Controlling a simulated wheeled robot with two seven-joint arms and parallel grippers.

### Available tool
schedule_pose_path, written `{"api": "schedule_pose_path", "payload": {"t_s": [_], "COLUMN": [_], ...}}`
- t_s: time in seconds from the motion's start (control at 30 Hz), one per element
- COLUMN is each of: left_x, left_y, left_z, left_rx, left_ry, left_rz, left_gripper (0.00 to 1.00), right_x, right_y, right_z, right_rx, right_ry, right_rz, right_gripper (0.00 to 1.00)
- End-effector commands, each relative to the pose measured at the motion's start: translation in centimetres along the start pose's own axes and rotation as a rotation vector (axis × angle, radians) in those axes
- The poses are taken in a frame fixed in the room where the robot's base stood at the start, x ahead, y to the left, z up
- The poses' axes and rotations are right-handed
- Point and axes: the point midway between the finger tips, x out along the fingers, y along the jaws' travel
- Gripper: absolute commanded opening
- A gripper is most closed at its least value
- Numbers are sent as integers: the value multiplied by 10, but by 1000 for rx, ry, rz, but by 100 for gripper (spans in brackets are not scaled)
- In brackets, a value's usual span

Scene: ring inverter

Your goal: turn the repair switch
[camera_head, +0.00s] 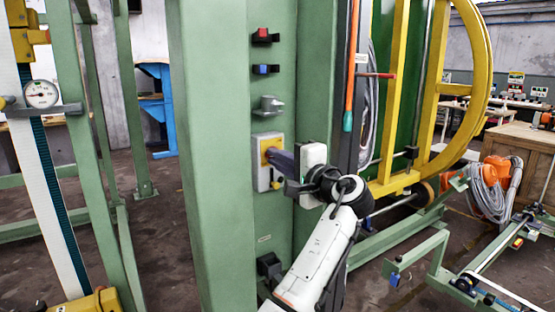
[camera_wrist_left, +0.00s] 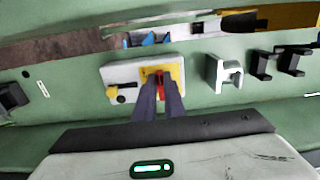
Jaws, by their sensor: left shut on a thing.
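The repair switch is a red handle (camera_wrist_left: 160,82) on a yellow plate, set in a grey-white box (camera_wrist_left: 118,72) on a green post. In the head view the box (camera_head: 258,175) shows on the post's face, with its yellow plate (camera_head: 264,143) at the top; the red handle is hidden there behind my fingers. My left gripper (camera_head: 273,156) comes in from the right, its dark fingers reaching to the yellow plate. In the left wrist view the fingers (camera_wrist_left: 160,88) are shut on the red handle, one on each side. My right gripper is not in view.
Above the box on the post are a grey clamp-like part (camera_head: 268,104), a blue switch (camera_head: 265,69) and a red switch (camera_head: 265,36). A black fitting (camera_head: 269,267) sits below. To the right stand an orange-handled rod (camera_head: 351,70) and a yellow ring frame (camera_head: 480,80).

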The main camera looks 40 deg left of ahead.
Motion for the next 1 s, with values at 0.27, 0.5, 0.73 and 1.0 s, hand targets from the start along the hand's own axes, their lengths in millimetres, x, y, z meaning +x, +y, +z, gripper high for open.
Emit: {"api": "schedule_pose_path", "payload": {"t_s": [0.27, 0.5, 0.73, 1.0], "left_x": [0, -7, -48, -92], "left_y": [1, 1, 2, 2], "left_z": [0, -1, -1, -1], "left_rx": [0, 0, 0, 0], "left_ry": [1, 1, 4, 2], "left_rz": [2, 1, 3, 3], "left_gripper": [28, 28, 28, 28], "right_x": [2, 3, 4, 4], "right_y": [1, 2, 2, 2], "right_z": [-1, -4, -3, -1], "right_rx": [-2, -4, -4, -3], "right_ry": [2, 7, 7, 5], "right_rz": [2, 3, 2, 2], "right_gripper": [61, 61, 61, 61]}}
